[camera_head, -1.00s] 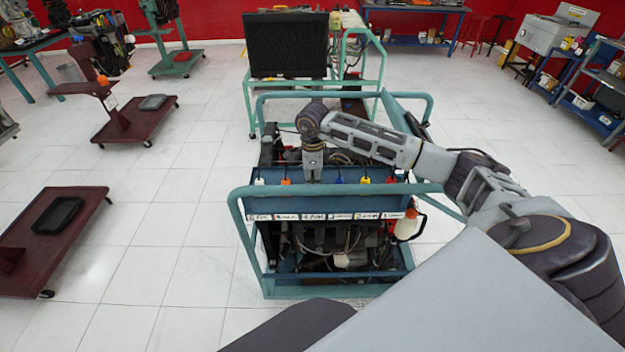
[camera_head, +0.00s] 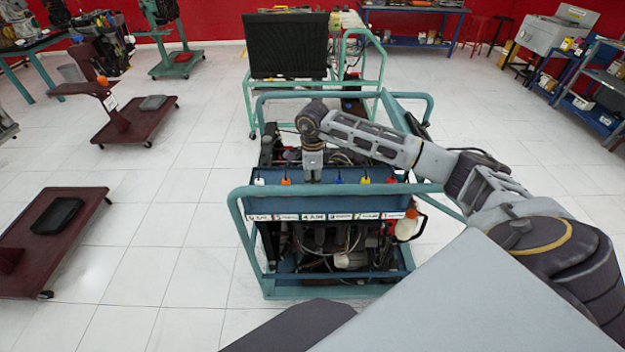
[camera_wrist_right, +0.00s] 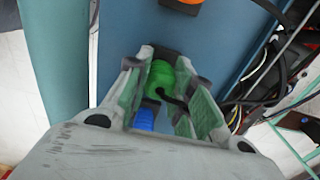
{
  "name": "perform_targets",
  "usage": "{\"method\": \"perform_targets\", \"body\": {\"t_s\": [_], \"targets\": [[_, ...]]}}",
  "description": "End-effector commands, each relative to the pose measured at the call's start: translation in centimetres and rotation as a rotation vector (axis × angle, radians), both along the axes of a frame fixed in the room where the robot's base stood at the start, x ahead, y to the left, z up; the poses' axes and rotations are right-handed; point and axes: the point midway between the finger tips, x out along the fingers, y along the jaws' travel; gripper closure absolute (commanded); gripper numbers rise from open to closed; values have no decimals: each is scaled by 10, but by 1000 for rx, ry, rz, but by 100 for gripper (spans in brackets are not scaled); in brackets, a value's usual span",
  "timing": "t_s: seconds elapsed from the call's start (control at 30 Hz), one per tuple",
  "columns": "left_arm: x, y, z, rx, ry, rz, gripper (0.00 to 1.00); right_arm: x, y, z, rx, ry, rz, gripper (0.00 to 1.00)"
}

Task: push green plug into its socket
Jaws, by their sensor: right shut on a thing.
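The green plug (camera_wrist_right: 160,80) shows in the right wrist view between the two fingers of my right gripper (camera_wrist_right: 160,95), which is shut on it. A dark piece (camera_wrist_right: 166,53) lies against the plug's far end at the blue panel; I cannot tell how deep the plug sits in its socket. In the head view my right gripper (camera_head: 312,178) points down at the panel's top edge, in the row of coloured plugs, and hides the green plug. My left gripper is not in view.
In the head view, a white plug (camera_head: 259,181) and an orange plug (camera_head: 286,181) stand left of my gripper, and a blue plug (camera_head: 338,180) and yellow plug (camera_head: 365,180) stand right. A teal frame rail (camera_head: 240,215) surrounds the engine trainer. Loose cables (camera_wrist_right: 285,75) hang beside the panel.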

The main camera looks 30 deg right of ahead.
Motion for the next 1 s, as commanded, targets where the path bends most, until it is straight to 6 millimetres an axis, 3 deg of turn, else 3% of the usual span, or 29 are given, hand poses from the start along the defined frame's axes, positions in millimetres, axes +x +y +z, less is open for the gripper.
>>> {"method": "perform_targets", "body": {"t_s": [1.0], "targets": [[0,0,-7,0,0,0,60,0,0,-4,0,0,0,100]]}}
